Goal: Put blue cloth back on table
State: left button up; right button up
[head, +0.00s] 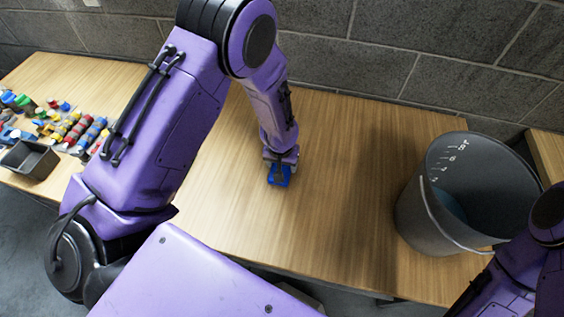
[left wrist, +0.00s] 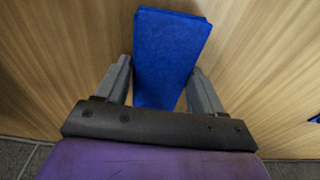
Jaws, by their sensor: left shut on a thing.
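The blue cloth (head: 279,177) is at the middle of the wooden table (head: 345,160), under my left gripper. In the left wrist view the cloth (left wrist: 168,52) is a folded blue rectangle between the two grey fingers. My left gripper (head: 280,166) is shut on the cloth and points down at the table; it also shows in the left wrist view (left wrist: 164,88). I cannot tell whether the cloth touches the wood. My right arm shows at the lower right edge, but its gripper is out of the picture.
A large dark bucket (head: 412,212) with a thin handle stands at the table's right. At the left lie several coloured parts (head: 75,130) and a small dark tray (head: 28,160). A grey block wall (head: 400,45) runs behind. The wood around the cloth is clear.

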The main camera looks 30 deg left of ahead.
pick_arm(q)
jog(key=shift+f, duration=0.1)
jog(key=o, duration=0.9)
jog(key=shift+o, duration=0.2)
notch_tip(320, 180, up, 12)
jog(key=s+b, duration=0.1)
jog(key=shift+s+d, duration=0.25)
jog(key=shift+s, duration=0.15)
